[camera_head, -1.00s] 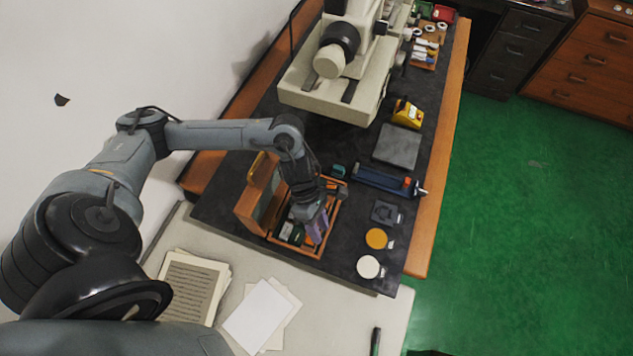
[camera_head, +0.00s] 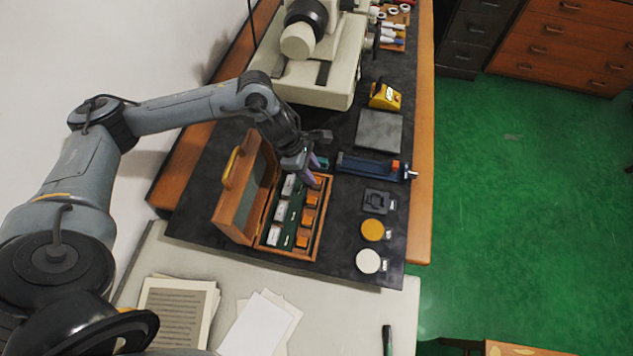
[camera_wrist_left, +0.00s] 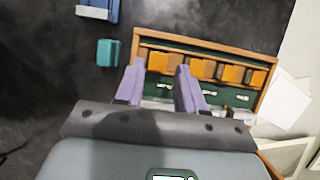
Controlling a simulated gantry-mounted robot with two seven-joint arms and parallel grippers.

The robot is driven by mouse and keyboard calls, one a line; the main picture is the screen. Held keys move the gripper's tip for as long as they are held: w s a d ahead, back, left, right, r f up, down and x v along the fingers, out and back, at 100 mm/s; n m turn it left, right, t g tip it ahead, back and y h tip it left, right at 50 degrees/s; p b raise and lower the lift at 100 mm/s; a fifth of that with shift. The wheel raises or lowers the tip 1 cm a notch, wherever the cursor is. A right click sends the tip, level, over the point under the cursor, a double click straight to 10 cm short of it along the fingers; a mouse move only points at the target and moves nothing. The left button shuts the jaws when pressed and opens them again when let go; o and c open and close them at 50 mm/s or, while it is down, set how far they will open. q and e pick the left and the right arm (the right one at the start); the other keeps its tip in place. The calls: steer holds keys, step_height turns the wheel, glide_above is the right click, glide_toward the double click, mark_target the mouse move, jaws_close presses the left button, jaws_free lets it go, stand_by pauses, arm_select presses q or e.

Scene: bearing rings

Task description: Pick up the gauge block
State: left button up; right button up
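An open wooden case (camera_head: 321,221) holds several pale silvery blocks (camera_head: 282,211) and several orange blocks (camera_head: 308,216) in a green lining. I cannot tell which one is the gauge block. A small teal block (camera_head: 322,163) lies on the dark mat just beyond the case's far end; it also shows in the left wrist view (camera_wrist_left: 107,53). My left gripper (camera_head: 313,170) is over the far end of the case. In the left wrist view its purple fingers (camera_wrist_left: 160,66) stand apart, with an orange block (camera_wrist_left: 159,62) seen between their tips. My right gripper is out of view.
The case's raised lid (camera_head: 236,205) stands on its left. A blue tool (camera_head: 368,167), a grey plate (camera_head: 379,132), a dark square holder (camera_head: 377,200), an orange disc (camera_head: 372,230) and a white disc (camera_head: 368,261) lie to its right. A large cream instrument (camera_head: 331,70) stands behind.

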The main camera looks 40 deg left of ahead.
arm_select(q)
steer(key=shift+a+x, duration=0.15)
steer(key=shift+x, duration=1.2)
steer(key=shift+a+x, duration=0.1)
steer(key=shift+x, duration=1.25)
steer(key=shift+s, duration=0.1)
steer(key=shift+c, duration=0.5)
jaws_close()
